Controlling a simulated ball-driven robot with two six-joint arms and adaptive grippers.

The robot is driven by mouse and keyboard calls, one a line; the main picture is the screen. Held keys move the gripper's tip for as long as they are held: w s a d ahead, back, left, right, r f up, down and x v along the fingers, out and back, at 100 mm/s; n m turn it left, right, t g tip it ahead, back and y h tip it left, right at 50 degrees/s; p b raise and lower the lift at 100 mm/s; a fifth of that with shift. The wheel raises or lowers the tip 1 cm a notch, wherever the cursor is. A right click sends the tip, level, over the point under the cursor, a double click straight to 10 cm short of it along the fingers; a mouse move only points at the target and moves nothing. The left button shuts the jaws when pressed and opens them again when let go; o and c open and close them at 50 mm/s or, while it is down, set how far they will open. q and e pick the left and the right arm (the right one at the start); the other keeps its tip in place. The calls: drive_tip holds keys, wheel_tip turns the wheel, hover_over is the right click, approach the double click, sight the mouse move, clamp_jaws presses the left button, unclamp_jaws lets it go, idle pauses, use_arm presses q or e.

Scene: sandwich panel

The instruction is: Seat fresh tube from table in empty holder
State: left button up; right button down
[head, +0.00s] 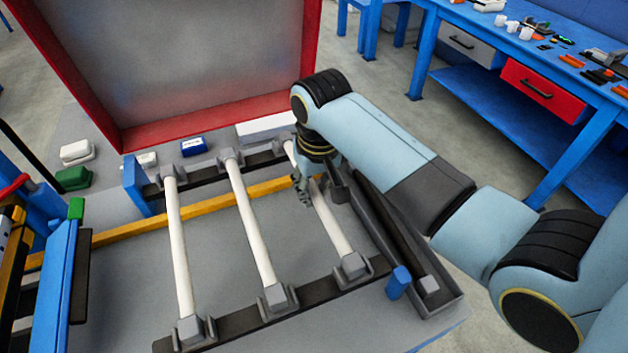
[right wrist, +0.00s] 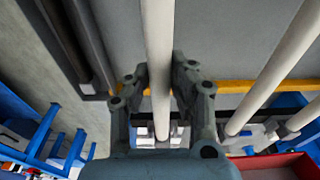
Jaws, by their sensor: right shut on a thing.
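Three white tubes lie side by side across the panel in the head view: left tube (head: 181,250), middle tube (head: 254,230) and right tube (head: 329,220). My right gripper (head: 305,188) is shut on the right tube near its far end. In the right wrist view its fingers (right wrist: 160,82) stand on both sides of this tube (right wrist: 158,35). The right tube's near end meets the grey near holder (head: 354,267). Its far end is partly hidden by my arm, so I cannot tell how it sits there. My left gripper is not in view.
A dark tray (head: 447,303) with a dark tube (head: 395,232) lies right of the tubes. A blue post (head: 398,283) stands beside it. A red-framed grey panel (head: 180,60) rises behind. A yellow bar (head: 120,232) crosses under the tubes. A blue workbench (head: 545,70) stands at back right.

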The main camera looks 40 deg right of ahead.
drive_tip(key=shift+f, duration=0.15)
drive_tip(key=c, duration=1.1)
unclamp_jaws()
